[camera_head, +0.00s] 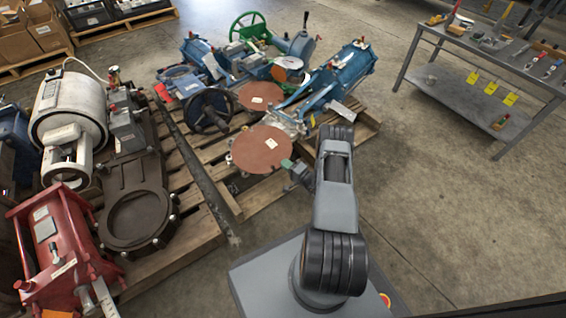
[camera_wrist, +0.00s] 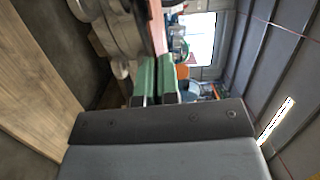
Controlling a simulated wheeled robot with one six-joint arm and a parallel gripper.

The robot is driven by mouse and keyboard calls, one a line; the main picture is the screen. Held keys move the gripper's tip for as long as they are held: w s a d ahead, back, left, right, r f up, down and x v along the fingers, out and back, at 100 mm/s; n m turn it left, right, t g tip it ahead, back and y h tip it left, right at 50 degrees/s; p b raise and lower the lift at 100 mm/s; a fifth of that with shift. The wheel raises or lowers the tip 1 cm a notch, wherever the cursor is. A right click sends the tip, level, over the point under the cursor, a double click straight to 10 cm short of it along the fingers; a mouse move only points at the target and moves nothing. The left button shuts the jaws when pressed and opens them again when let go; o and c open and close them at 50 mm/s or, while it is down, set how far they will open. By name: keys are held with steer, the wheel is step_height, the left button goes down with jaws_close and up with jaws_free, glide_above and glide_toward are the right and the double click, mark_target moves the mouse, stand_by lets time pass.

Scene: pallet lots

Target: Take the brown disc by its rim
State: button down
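In the wrist view the two green fingers (camera_wrist: 158,78) are close together, with only a thin gap. The brown disc's edge (camera_wrist: 157,28) shows in line with that gap, and the fingers look closed on it. The part between the fingertips is hidden.
A second brown disc (camera_head: 260,96) lies farther back among blue valve parts (camera_head: 205,106). A dark pipe (camera_head: 196,165) runs along the pallet left of the nearer disc. A grey workbench (camera_head: 480,70) stands at right.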

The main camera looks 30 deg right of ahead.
steer(key=shift+p+v, duration=0.3)
steer(key=shift+v, duration=2.35)
steer(key=shift+d, duration=0.2)
steer(key=shift+w+r, duration=0.1)
step_height(320, 180, up, 22)
steer(key=p, duration=1.6)
